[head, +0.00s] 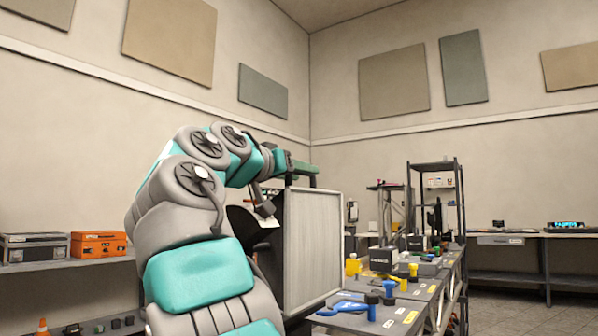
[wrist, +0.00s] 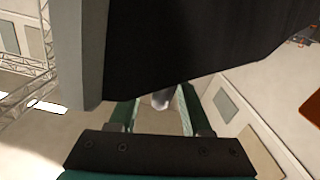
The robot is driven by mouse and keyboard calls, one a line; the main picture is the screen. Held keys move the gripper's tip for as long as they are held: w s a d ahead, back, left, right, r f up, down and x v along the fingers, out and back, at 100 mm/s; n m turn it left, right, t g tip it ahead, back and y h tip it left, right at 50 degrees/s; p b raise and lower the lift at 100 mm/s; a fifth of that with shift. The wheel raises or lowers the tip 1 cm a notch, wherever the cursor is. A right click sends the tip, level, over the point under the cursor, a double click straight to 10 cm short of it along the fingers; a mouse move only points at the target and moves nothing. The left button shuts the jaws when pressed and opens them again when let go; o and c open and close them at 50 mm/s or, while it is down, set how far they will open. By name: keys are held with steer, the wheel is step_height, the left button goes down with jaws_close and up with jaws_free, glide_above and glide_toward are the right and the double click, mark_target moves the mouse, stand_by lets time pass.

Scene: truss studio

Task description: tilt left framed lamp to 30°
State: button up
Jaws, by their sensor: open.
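A framed lamp (head: 312,250) with a pale ribbed face and a dark body behind it stands right of my arm in the head view. Its dark housing (wrist: 190,45) and grey frame edge (wrist: 80,50) fill the top of the wrist view. My gripper (head: 312,174) is at the lamp's top edge, partly hidden by my arm. In the wrist view my gripper (wrist: 160,102) is open, with a small pale rounded piece (wrist: 161,100) showing between its green fingers. I cannot tell whether they touch it. The lamp's lower back is hidden by my arm.
A long bench (head: 400,315) with blue and yellow tools and small black boxes runs right of the lamp. A dark shelf rack (head: 436,166) stands behind it. An orange case (head: 98,244) sits on a left shelf. Truss bars (wrist: 25,85) show in the wrist view.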

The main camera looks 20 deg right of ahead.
jaws_close()
stand_by(0.3)
steer(key=shift+r, duration=0.1)
stand_by(1.0)
